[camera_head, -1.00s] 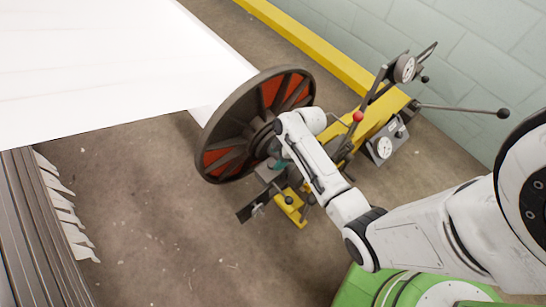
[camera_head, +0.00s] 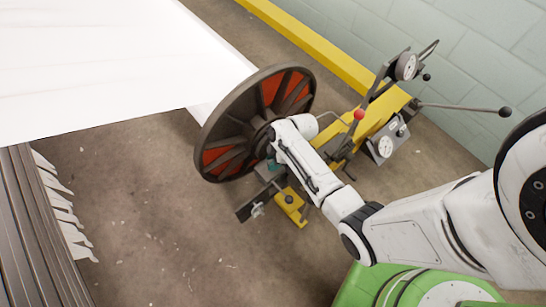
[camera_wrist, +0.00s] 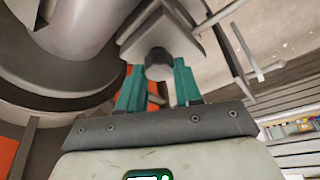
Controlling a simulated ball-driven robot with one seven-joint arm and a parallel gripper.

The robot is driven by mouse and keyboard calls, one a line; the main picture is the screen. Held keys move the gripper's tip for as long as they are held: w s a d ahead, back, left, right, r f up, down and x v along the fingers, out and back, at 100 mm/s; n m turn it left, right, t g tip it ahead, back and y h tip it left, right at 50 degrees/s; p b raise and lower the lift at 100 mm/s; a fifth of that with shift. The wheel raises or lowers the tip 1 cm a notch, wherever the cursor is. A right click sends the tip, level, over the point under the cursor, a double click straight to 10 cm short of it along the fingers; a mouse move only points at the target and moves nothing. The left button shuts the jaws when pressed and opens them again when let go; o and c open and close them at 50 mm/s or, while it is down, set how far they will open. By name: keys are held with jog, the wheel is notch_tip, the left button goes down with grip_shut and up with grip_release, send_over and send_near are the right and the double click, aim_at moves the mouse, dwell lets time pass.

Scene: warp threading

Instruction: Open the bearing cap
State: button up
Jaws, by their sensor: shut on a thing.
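A dark, many-sided knob (camera_wrist: 158,66) sits on a grey block (camera_wrist: 178,30) in the wrist view; the block looks like the bearing cap. The two teal fingers of my gripper (camera_wrist: 157,78) are on either side of the knob and shut on it. In the head view my gripper (camera_head: 273,166) is mostly hidden by my own wrist, just right of the hub of the large spoked wheel (camera_head: 225,125). The bearing below it is largely covered, so I cannot tell there how the cap lies.
A yellow stand (camera_head: 290,207) lies under the bearing. A red-knobbed lever (camera_head: 359,115), gauges (camera_head: 385,147) and a long black-tipped rod (camera_head: 460,108) are to the right. White warp sheet (camera_head: 100,60) spreads at upper left. Floor in front is clear.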

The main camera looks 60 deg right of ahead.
grip_shut()
